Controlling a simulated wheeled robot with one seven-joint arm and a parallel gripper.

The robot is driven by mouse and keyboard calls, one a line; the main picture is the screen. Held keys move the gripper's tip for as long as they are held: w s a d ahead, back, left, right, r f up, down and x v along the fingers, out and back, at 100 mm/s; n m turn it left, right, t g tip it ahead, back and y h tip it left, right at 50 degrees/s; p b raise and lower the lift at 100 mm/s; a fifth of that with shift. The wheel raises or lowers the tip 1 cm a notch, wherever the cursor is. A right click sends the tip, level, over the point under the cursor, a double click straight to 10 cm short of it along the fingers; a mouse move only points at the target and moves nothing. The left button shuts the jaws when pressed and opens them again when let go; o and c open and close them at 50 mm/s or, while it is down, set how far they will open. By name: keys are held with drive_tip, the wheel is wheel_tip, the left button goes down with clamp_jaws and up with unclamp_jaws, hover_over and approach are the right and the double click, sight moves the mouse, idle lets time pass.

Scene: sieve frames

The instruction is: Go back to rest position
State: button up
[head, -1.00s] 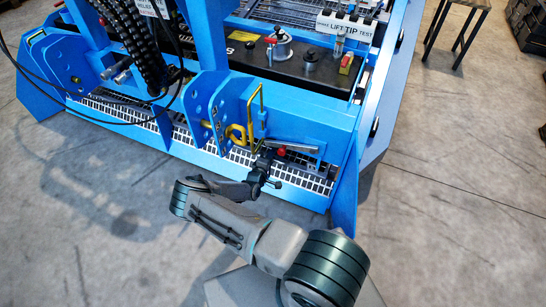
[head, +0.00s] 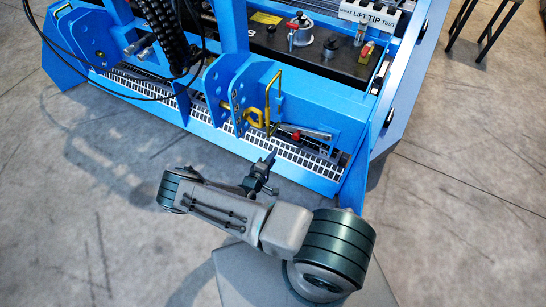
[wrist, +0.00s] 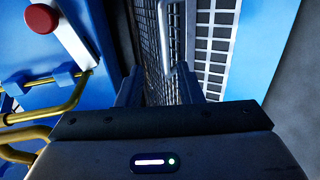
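Through the gap I see dark mesh and a thin light rod beyond the fingertips; nothing is clearly held. My arm (head: 235,215) reaches from the lower right and is bent, with the forearm low over the floor.
A red knob (wrist: 41,18) and a yellow bent bar (wrist: 60,115) lie left of the fingers in the wrist view. A white grid strip (head: 305,160) runs along the machine's lower front.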

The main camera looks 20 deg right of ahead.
idle(0.3)
drive_tip(key=s+r+m+g+y+p, duration=0.1)
drive_tip(key=s+r+m+g+p, duration=0.2)
drive_tip(key=r, duration=1)
drive_tip(key=r+m+g+p, duration=0.3)
drive_tip(key=r+g+p, duration=0.2)
drive_tip(key=r, duration=0.9)
drive_tip(key=s+r+m+g+y+p, duration=0.1)
drive_tip(key=s+r+m+g+p, duration=0.2)
drive_tip(key=r, duration=1)
drive_tip(key=s+a+r+t+y+p, duration=0.1)
drive_tip(key=s+r+y+p, duration=0.2)
drive_tip(key=r, duration=0.9)
drive_tip(key=s+a+r+t+y+p, duration=0.1)
drive_tip(key=s+r+y+p, duration=0.2)
drive_tip(key=s+r+p, duration=0.3)
drive_tip(key=s+a+r+t+y+p, duration=0.1)
drive_tip(key=s+r+p, duration=0.4)
drive_tip(key=r, duration=1.3)
drive_tip(key=s+a+y, duration=0.1)
drive_tip(key=s+y, duration=0.1)
drive_tip(key=s, duration=0.2)
drive_tip(key=shift+s+y, duration=0.2)
drive_tip(key=shift+y, duration=0.1)
